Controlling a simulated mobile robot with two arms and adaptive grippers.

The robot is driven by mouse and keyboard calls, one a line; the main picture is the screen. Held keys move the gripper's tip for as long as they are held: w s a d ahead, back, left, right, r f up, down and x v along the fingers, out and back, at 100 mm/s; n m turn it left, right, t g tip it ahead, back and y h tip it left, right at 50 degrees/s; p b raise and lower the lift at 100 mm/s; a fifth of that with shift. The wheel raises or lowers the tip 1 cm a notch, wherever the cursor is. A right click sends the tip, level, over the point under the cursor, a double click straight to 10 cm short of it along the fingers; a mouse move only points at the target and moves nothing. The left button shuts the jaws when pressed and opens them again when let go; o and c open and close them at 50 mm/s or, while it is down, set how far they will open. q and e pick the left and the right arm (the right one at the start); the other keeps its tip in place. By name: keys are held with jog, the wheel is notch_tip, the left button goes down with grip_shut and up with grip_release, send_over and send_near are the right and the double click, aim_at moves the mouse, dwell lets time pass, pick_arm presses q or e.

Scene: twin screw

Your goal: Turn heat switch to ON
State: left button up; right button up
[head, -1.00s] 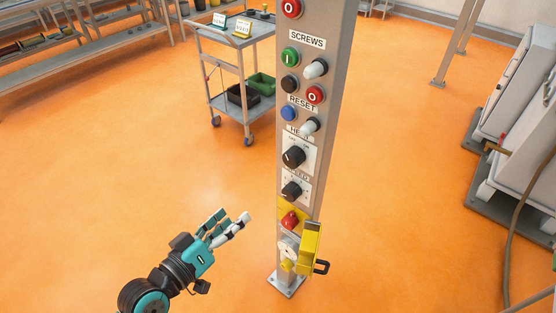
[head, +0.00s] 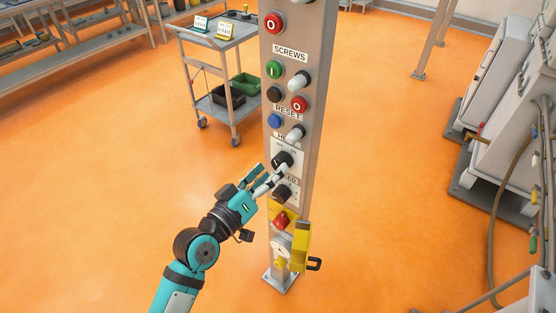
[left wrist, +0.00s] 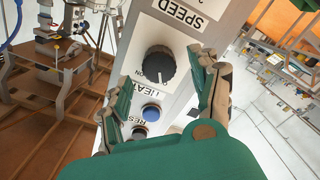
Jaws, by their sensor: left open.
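The heat switch (head: 283,159) is a black round knob on a pale plate of the grey post. My left gripper (head: 270,172) is at this plate, its fingers open at the lower left of the knob and partly covering the plate. In the left wrist view, the heat switch (left wrist: 158,65) lies ahead between the two spread fingers of my left gripper (left wrist: 163,82). Its label is upside down there, with ON beside the knob. A light mark shows on the knob's lower edge. Contact with the fingers cannot be told. My right gripper is not in view.
The speed knob (head: 282,193) sits just below, with a red button (head: 281,220) and yellow guard (head: 301,246) under it. A blue button (head: 274,121) and white-tipped switch (head: 296,132) are above. A cart (head: 228,106) stands behind left. The floor around the post is clear.

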aim_at(277, 166)
pick_arm(q)
jog(key=shift+x, duration=1.75)
jog(key=c, duration=1.2)
